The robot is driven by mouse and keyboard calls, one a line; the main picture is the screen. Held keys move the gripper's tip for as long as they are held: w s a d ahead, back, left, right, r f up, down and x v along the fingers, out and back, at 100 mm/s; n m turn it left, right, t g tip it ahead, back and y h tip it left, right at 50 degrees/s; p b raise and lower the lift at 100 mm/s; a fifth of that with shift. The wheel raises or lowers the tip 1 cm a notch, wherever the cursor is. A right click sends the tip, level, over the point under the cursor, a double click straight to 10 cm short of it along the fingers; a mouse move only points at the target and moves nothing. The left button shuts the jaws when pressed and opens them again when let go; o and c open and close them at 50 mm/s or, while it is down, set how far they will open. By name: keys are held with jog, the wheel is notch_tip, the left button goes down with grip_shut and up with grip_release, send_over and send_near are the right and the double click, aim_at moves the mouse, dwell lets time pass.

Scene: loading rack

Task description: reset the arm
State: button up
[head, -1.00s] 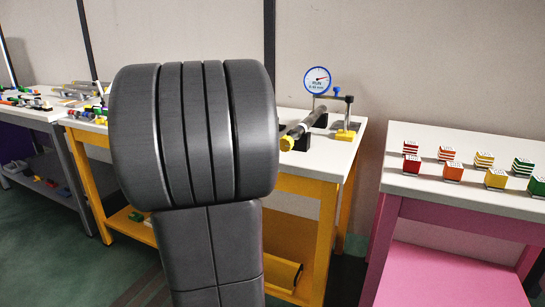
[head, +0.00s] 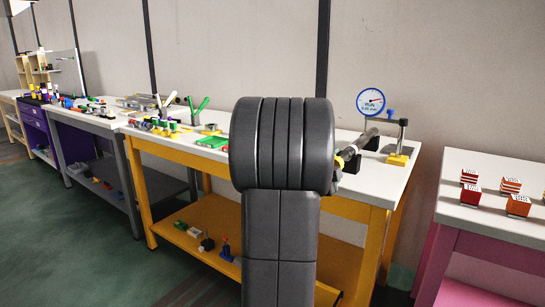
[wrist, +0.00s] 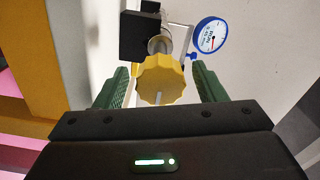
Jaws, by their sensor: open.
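My gripper (wrist: 161,90) shows in the wrist view with its two green fingers spread apart. It is open and holds nothing. A yellow scalloped knob (wrist: 160,80) on the end of a grey shaft lies in the picture between the fingers; I cannot tell how far ahead of the fingertips it is. In the head view my dark grey arm stands in front of the yellow-framed table (head: 392,190) and hides the gripper. The shaft (head: 362,141) shows just right of my arm.
A dial gauge (head: 371,102) stands over the shaft on a stand with a yellow base (head: 398,159). A pink table (head: 490,226) with striped blocks is at right. A grey-framed table (head: 85,121) with small parts is at left. Green floor is open at lower left.

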jog(key=shift+x, duration=1.2)
jog(key=shift+s, duration=0.1)
